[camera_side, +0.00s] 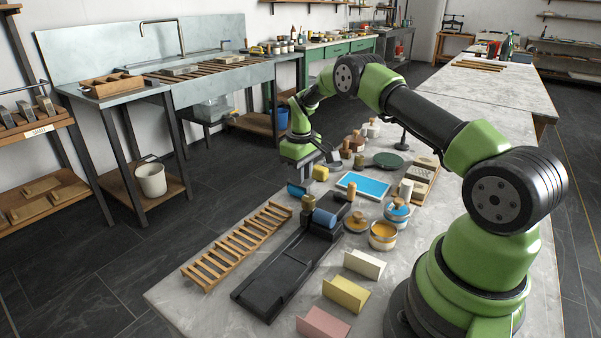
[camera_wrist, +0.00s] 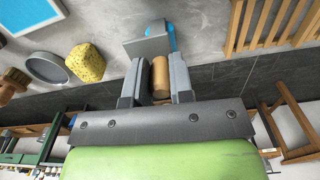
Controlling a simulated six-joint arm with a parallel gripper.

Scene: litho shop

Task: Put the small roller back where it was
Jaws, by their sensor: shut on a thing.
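My gripper (camera_side: 302,166) is shut on the wooden handle (camera_wrist: 160,76) of the small roller. The handle stands between the two grey fingers (camera_wrist: 156,82) in the wrist view. Beyond it show the roller's grey frame (camera_wrist: 147,46) and a strip of its blue roll (camera_wrist: 172,38). In the side view the blue roll (camera_side: 296,190) shows just under my gripper, near the table's left edge. I cannot tell whether it touches the table. A larger blue roller (camera_side: 325,217) with wooden handles lies on a long black stand (camera_side: 275,282).
A wooden slatted rack (camera_side: 238,242) lies left of the black stand. A yellow sponge (camera_side: 321,173) and a blue inked slab (camera_side: 363,186) are near my gripper.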

